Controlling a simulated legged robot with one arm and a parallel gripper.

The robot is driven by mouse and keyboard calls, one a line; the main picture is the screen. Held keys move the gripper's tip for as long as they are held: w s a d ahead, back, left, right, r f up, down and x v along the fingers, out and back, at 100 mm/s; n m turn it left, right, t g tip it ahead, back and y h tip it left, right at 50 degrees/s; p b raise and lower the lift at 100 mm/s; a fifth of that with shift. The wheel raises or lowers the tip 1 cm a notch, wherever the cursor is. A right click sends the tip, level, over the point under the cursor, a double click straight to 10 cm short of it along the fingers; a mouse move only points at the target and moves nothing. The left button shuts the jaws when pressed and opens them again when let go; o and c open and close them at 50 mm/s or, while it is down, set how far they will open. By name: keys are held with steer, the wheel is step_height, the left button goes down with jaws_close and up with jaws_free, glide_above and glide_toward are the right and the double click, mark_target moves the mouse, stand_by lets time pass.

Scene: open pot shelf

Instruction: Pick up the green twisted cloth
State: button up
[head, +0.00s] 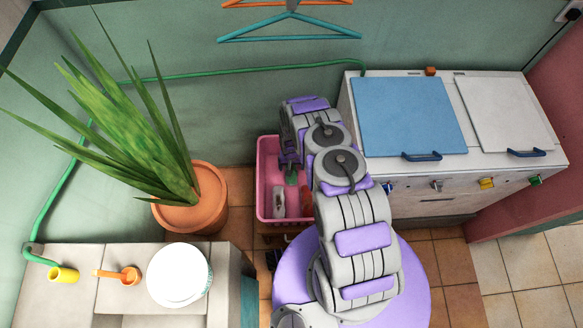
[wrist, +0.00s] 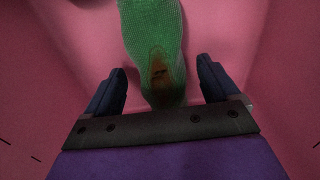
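The green twisted cloth (wrist: 150,35) lies in the pink bin, with an orange-brown patch near its close end. In the head view, a small green bit of it (head: 292,178) shows beside my gripper (head: 290,163), and the rest is hidden by my arm. In the wrist view, my gripper (wrist: 162,90) is open, its two dark fingers on either side of the cloth's near end with gaps between. I cannot tell how far above or below the fingertips the cloth lies.
The pink bin (head: 265,200) has walls close around my gripper. It also holds a whitish item (head: 279,202) and a reddish item (head: 306,200).

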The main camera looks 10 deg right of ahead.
steer(key=shift+c, duration=1.4)
steer(key=shift+a, duration=0.2)
steer(key=c, duration=0.6)
steer(key=shift+d, duration=0.15)
steer(key=c, duration=0.4)
steer(key=shift+o, duration=0.2)
steer(key=shift+r, duration=0.1)
